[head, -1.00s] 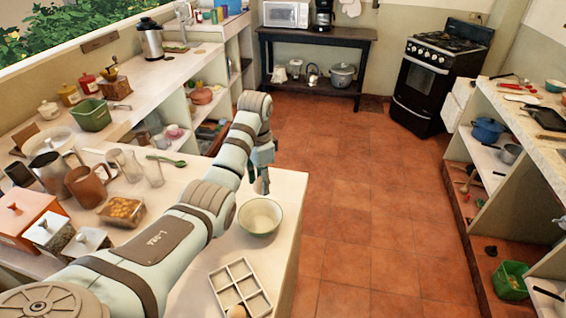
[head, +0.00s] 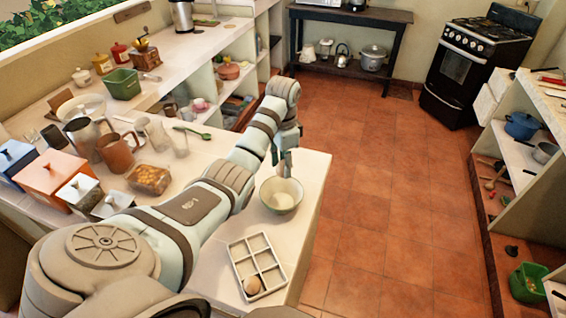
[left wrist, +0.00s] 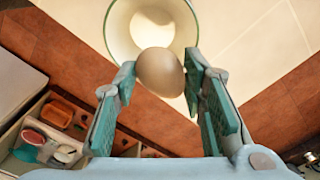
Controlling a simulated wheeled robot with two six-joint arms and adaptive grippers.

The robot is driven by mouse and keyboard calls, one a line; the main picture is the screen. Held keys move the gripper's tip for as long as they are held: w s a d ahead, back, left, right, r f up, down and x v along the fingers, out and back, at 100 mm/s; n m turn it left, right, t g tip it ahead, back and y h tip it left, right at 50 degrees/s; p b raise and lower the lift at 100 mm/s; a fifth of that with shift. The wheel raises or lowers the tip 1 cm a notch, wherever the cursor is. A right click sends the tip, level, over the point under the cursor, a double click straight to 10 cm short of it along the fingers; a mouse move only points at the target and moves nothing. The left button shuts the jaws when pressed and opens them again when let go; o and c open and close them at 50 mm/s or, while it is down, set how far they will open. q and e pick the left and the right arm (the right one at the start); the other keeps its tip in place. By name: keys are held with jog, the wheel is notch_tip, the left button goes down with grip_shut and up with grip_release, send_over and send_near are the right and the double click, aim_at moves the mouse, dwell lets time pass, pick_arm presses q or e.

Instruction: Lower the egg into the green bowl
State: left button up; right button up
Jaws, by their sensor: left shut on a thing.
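The green bowl (head: 270,204), pale inside with a green rim, stands upright near the counter's right edge. It also shows in the left wrist view (left wrist: 119,35), beyond the fingertips. My left gripper (head: 285,166) points down over the bowl's back side. In the left wrist view its two fingers (left wrist: 160,78) are shut on a brown egg (left wrist: 160,73), one on each side. The egg overlaps the bowl's near rim and inside in that view. I cannot tell whether the egg touches the bowl. My right gripper is not in view.
A white divided tray (head: 235,265) with another brown egg (head: 252,285) in its front compartment is in front of the bowl. Mugs, glasses, a green spoon (head: 193,132) and canisters stand to the left. The counter drops to the tiled floor (head: 370,220) on the right.

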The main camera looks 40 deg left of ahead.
pick_arm(q)
jog(key=shift+f+b, duration=0.7)
jog(key=shift+f, duration=1.9)
jog(key=shift+f, duration=0.1)
jog(key=o, duration=0.9)
